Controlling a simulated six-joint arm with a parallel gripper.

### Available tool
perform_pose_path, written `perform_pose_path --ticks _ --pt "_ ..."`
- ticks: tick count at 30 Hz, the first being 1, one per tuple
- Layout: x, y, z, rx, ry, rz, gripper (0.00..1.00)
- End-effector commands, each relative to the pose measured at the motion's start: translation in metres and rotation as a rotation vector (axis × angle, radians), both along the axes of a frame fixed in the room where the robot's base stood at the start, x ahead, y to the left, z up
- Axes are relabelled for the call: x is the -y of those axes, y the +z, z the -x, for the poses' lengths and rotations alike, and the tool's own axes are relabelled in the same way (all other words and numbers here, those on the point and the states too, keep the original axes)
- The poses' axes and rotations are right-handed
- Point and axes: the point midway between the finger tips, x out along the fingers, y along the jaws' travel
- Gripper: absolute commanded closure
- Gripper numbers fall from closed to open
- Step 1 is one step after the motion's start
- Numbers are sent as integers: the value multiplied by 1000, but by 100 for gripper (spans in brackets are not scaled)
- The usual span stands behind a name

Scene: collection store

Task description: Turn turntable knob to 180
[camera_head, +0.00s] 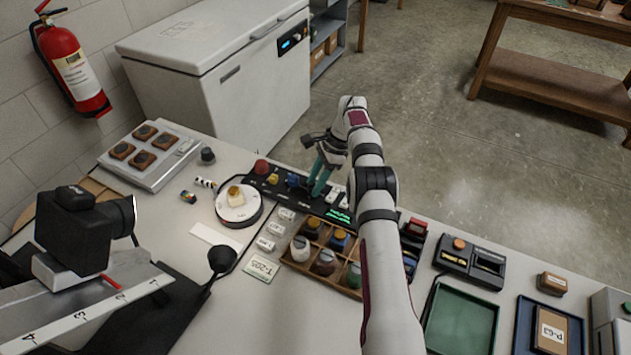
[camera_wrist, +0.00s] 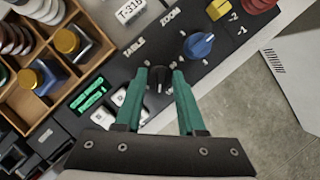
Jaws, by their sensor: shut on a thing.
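The black turntable knob (camera_wrist: 158,84) sits on the dark control panel (camera_wrist: 222,62) beside the printed word TABLE. My gripper (camera_wrist: 160,76) has its two teal fingers shut on this knob, one on each side. In the head view my gripper (camera_head: 314,190) reaches down onto the panel (camera_head: 262,184), and the knob is hidden there. The round white turntable (camera_head: 247,212) stands left of the panel and bears a small cream and brown object (camera_head: 236,196). The green display (camera_wrist: 90,98) is lit, but its figures are too small to read.
A blue knob (camera_wrist: 198,46) marked ZOOM is close beside my fingers. Yellow (camera_wrist: 220,9) and red knobs lie beyond it. White buttons (camera_wrist: 133,98) are on the other side. A wooden compartment tray (camera_head: 291,262) with several jars stands near the panel.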

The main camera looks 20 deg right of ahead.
Motion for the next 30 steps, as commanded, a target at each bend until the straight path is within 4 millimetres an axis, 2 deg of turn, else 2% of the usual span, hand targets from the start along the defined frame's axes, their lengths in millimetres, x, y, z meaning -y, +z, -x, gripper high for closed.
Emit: perform_pose_path --ticks 1,5,13,16,19,21,30 --pt "1 -1 0 -1 -1 3 56" --pt "1 -1 0 -1 -1 2 32" --pt "0 0 0 0 -1 1 31" --pt "0 6 0 1 0 1 31" --pt "1 24 0 2 -1 2 31" --pt "1 43 0 4 -2 3 31" --pt "66 92 55 1 -6 2 31"
